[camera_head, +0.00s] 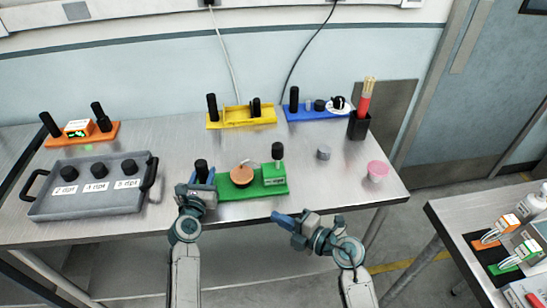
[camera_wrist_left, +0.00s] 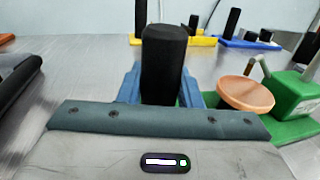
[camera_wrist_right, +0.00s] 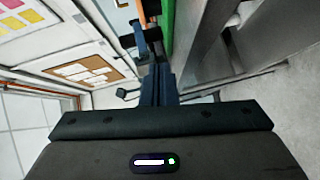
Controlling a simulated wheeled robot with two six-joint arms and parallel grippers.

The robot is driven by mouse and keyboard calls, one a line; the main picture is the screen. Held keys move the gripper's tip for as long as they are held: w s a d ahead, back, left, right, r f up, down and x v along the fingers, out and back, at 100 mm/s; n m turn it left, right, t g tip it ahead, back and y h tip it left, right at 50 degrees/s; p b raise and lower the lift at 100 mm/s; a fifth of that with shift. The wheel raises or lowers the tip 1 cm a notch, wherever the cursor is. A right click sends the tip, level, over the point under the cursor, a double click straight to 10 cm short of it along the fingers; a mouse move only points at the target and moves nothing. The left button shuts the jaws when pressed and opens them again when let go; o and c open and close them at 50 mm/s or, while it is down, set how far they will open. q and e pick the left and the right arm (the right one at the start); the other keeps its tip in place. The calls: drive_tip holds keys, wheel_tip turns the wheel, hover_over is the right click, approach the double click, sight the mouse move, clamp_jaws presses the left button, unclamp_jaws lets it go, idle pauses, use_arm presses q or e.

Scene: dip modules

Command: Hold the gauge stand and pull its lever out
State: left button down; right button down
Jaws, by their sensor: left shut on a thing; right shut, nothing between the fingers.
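The gauge stand is a green base (camera_head: 230,190) with a black upright post (camera_head: 201,171) at its left, a copper-coloured round dial (camera_head: 242,174) in the middle and a green block (camera_head: 274,174) at its right. My right gripper (camera_head: 280,217) is shut and empty, in front of the table edge and apart from the stand.
A grey tray (camera_head: 90,205) with several black knobs sits at the left. Orange (camera_head: 100,137), yellow (camera_head: 240,122) and blue (camera_head: 305,113) modules stand at the back. A black pen cup (camera_head: 358,128), grey cylinder (camera_head: 323,153) and pink cup (camera_head: 377,171) are at the right.

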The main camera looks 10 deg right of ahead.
sight(278, 157)
drive_tip(key=w+d+r+t+h, duration=0.1)
drive_tip(key=w+d+r+t, duration=0.1)
drive_tip(key=r, duration=0.7)
drive_tip(key=w+t, duration=0.1)
drive_tip(key=w, duration=0.1)
drive_tip(key=shift+w+m+h, duration=0.3)
drive_tip(key=shift+m, duration=0.1)
drive_tip(key=w, duration=0.3)
drive_tip(key=w+a, duration=0.1)
drive_tip(key=w, duration=0.5)
drive_tip(key=shift+w+a, duration=0.15)
drive_tip(key=shift+a, duration=0.2)
